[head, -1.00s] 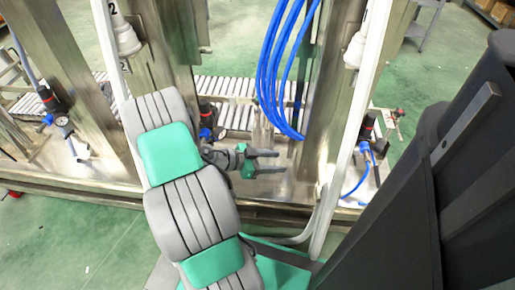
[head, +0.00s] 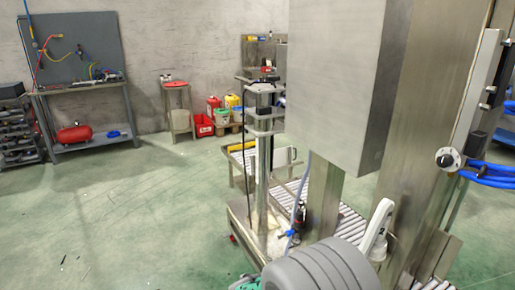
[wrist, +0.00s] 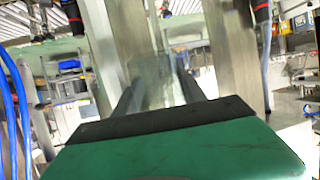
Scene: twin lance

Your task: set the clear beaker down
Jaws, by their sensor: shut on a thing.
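In the wrist view my gripper (wrist: 157,88) shows its green body and two dark fingers pointing away from the camera. The clear beaker (wrist: 150,68) is a faint, see-through shape between the fingers, and the gripper is shut on it. Its outline is hard to make out against the metal behind, and I cannot tell what lies under its base.
Metal posts (wrist: 232,50) stand close ahead in the wrist view, with blue hoses (wrist: 18,105) at the left. In the head view a big metal cabinet (head: 335,80) and a roller conveyor (head: 345,222) stand at centre right. A workbench (head: 85,90) is far left; green floor (head: 130,210) is open.

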